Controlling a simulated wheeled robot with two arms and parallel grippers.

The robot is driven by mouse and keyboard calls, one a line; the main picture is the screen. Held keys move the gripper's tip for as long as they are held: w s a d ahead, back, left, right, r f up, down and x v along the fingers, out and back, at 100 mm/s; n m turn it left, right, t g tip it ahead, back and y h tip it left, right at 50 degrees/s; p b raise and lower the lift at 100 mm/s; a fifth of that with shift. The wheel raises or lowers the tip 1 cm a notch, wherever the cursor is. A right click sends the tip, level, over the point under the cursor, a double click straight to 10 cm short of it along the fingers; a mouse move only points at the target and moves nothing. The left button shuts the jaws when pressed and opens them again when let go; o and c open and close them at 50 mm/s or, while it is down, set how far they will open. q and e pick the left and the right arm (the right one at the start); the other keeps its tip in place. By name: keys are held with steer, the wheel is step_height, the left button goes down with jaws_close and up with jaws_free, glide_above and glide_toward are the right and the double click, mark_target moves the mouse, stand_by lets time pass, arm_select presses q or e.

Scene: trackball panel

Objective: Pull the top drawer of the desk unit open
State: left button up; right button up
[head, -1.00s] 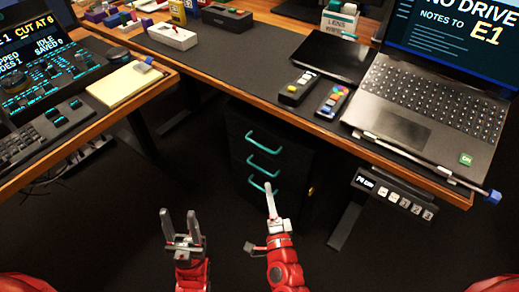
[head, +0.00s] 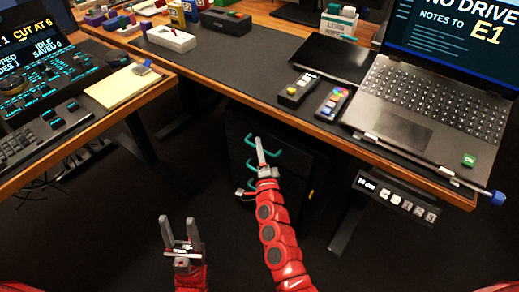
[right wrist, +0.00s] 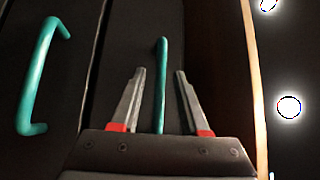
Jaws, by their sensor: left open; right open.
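The dark desk unit (head: 237,127) stands under the desk with teal bar handles on its front. The top drawer's handle (head: 291,154) is partly covered by my right gripper (head: 258,143). In the right wrist view, this handle (right wrist: 161,85) lies between the two open fingers of my right gripper (right wrist: 160,73), with a gap on each side. I cannot tell how deep it sits between them. A lower drawer's handle (right wrist: 33,80) is at the left there. The top drawer looks closed. My left gripper (head: 177,220) is open and empty, low and left of the unit.
The desk edge (head: 225,87) runs just above the unit, with two remotes and a laptop (head: 430,110) on top. A control box (head: 395,195) hangs under the desk at the right. A second desk (head: 85,125) is at the left.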

steer(key=shift+w, duration=0.2)
jaws_close()
stand_by(1.4)
